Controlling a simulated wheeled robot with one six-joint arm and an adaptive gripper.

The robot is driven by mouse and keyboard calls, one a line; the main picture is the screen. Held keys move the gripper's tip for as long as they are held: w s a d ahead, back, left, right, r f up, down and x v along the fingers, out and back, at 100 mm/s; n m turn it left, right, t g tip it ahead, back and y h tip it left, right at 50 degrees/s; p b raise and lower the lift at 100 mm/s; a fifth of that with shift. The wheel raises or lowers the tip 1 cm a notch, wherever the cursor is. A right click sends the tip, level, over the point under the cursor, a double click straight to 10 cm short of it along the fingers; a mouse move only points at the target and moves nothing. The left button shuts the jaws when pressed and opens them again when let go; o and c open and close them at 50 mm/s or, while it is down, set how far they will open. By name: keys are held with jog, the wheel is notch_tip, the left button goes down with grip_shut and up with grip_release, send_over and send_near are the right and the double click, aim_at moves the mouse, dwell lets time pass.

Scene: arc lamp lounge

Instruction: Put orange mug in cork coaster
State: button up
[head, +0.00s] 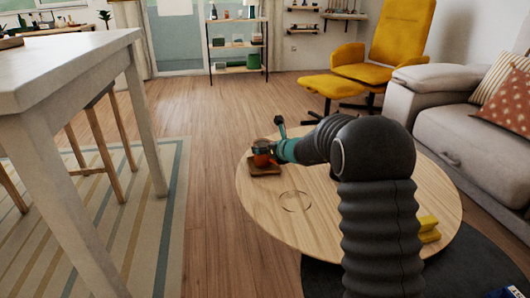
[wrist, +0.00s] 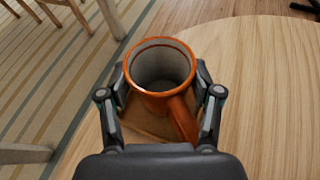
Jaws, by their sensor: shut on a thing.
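The orange mug (head: 262,161) is upright at the left edge of the round wooden table, over the brown, square cork coaster (head: 266,171). My gripper (wrist: 160,84) is shut on the mug, with one finger on each side of it. In the wrist view the orange mug (wrist: 152,103) looks empty, and its handle points toward my palm. The coaster (wrist: 142,124) shows partly below the mug there; the rest is hidden. I cannot tell whether the mug's base touches the coaster.
The round table (head: 330,232) has a thin ring-shaped outline (head: 295,201) near its middle and yellow blocks (head: 429,229) at its right side. A white table (head: 70,62) stands at left, a grey sofa (head: 470,130) at right. Wooden floor lies open between the tables.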

jog(key=shift+f, duration=0.3)
jog(key=shift+f, duration=0.1)
jog(key=o, duration=1.4)
